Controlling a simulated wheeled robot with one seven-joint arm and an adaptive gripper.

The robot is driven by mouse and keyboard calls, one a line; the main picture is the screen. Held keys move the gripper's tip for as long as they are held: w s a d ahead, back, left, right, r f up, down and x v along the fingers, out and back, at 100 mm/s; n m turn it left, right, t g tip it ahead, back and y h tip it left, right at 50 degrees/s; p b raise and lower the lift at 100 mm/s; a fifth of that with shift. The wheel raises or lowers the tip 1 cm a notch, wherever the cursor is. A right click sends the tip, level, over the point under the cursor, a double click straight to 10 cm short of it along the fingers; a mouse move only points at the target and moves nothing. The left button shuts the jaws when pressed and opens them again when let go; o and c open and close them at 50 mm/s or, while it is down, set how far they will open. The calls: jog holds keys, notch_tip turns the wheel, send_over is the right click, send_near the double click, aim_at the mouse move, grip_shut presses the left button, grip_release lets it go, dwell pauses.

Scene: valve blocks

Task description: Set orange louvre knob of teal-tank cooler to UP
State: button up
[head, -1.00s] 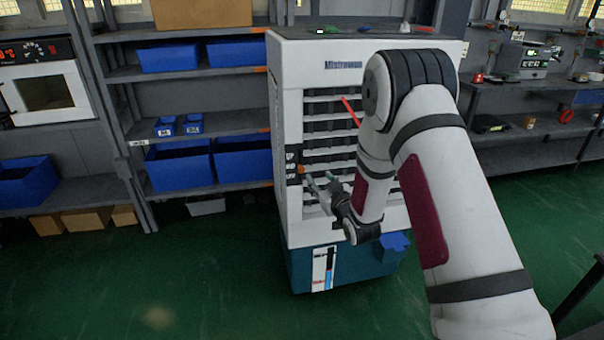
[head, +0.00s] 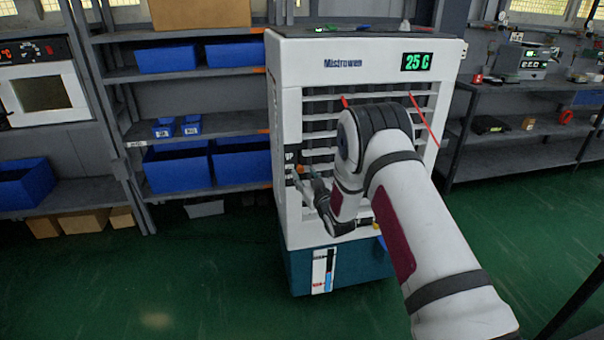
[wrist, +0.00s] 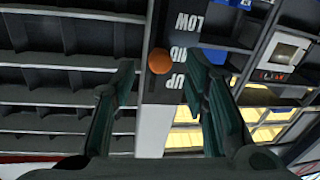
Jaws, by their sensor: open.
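The cooler is a white cabinet (head: 292,110) with louvre slats on its front and a teal tank (head: 358,266) at its base. Its dark label strip (wrist: 183,20) shows LOW, a partly covered word ending in "UD", and UP, upside down in the wrist view. The round orange knob (wrist: 160,61) sits on this strip beside the covered word and just short of UP. My gripper (wrist: 162,75) is open, with one finger on each side of the knob and a visible gap to it. In the head view my gripper (head: 308,175) is at the strip on the cooler's left front edge, and its fingers partly hide the knob.
Shelves with blue bins (head: 180,165) stand left of the cooler. A workbench (head: 530,85) with instruments is to the right. Red strips (head: 425,120) show on the cooler's front. Green floor is open in front.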

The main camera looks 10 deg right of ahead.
aim_at(301, 170)
jog(key=shift+w+a, duration=0.15)
jog(key=shift+w, duration=0.6)
jog(key=shift+w+a, duration=0.15)
jog(key=shift+w, duration=0.6)
grip_shut()
jog(key=shift+r, duration=0.1)
